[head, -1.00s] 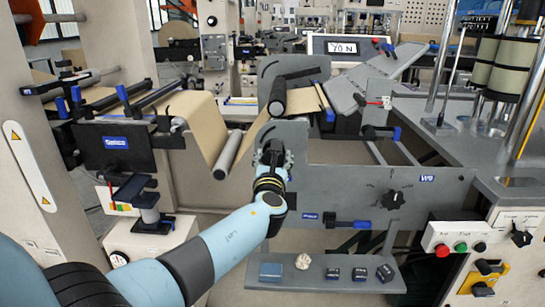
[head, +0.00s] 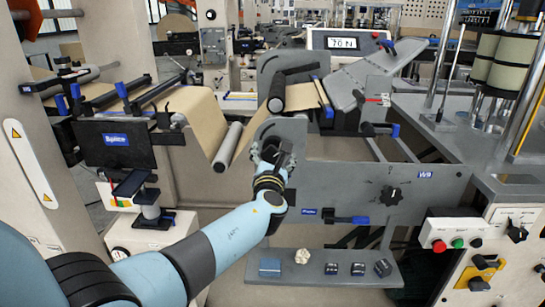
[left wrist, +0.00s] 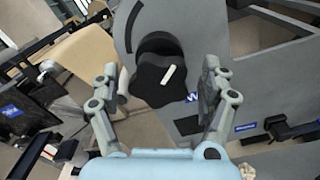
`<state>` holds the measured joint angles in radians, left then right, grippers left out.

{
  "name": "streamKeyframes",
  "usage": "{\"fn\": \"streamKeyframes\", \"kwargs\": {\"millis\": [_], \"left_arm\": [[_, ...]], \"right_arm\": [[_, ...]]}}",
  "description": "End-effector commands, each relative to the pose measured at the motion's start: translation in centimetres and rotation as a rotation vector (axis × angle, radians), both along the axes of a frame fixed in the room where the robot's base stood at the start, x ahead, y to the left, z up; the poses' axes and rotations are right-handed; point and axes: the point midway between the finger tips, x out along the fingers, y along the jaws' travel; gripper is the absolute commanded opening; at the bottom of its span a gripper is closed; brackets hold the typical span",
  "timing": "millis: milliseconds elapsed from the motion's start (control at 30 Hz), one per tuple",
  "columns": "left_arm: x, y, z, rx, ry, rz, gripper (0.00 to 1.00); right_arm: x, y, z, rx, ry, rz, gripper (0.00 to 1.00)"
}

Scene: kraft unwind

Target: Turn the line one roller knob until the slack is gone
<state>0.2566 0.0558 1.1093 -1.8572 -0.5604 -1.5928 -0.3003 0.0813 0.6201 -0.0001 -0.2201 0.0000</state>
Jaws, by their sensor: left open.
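The line one roller knob (left wrist: 150,85) is black and lobed with a white mark, on the grey side plate. In the left wrist view it lies between the two spread fingers of my left gripper (left wrist: 160,88), closer to the left finger, with a clear gap on the right. I cannot tell whether a finger touches it. In the head view my left gripper (head: 273,155) is at the plate and largely hides the knob. The brown kraft web (head: 203,112) dips down to a grey roller (head: 227,147) and rises again. My right gripper is not in view.
A display (head: 343,43) reads 70 N. A second black knob (head: 391,195) sits lower right on the grey panel. A blue-ended lever (head: 347,219) is below the plate. A shelf (head: 325,279) with several small items lies underneath.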

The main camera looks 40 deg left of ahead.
Motion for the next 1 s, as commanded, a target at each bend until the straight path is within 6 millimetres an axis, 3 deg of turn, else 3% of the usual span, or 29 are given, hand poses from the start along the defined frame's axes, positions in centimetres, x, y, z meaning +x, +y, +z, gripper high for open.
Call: {"fn": "streamKeyframes", "kwargs": {"millis": [500,1000], "left_arm": [[-5.3,-3.3,0.1,-0.002,0.001,-0.001,0.79],[-5.9,-3.6,0.0,0.000,0.000,0.000,0.79]], "right_arm": [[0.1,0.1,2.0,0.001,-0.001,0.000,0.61],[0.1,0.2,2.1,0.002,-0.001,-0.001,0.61]]}}
